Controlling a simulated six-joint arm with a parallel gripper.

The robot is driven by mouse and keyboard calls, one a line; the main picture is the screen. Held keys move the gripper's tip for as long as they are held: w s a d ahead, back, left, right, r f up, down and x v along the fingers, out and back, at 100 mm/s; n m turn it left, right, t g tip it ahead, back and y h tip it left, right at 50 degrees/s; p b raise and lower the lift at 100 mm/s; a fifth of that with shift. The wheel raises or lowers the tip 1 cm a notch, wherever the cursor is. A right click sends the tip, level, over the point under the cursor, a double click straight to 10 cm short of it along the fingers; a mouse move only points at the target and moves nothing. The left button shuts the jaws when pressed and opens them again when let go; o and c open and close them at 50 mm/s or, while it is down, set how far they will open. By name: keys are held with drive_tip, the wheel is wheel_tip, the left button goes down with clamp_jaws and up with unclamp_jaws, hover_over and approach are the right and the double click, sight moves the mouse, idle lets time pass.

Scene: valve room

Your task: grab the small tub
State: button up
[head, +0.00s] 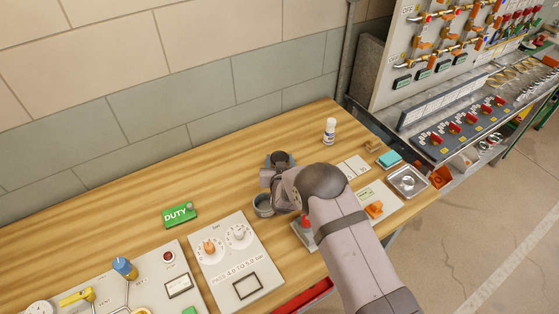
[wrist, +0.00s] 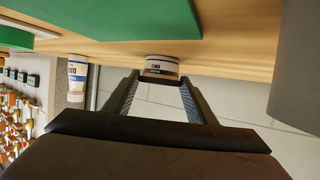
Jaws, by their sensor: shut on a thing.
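The small tub (wrist: 162,68) has a white label with dark print and a brownish band. In the wrist view it sits between the tips of my two fingers. My gripper (wrist: 161,80) is shut on it. In the head view the tub (head: 280,157) shows as a dark round top at the end of my gripper (head: 279,168), over the wooden bench near its back. My wrist and arm hide part of it there. I cannot tell whether it touches the bench.
A grey cup (head: 263,206) stands close to my wrist. A white bottle (head: 330,131) stands behind right. A green DUTY sign (head: 179,214) and a dial panel (head: 238,260) lie left. A metal tray (head: 407,181) is right. Bare bench (head: 230,165) lies left of the tub.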

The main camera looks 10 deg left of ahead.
drive_tip(key=shift+r, duration=0.15)
wheel_tip(320, 180, up, 10)
drive_tip(key=b, duration=0.3)
idle(0.4)
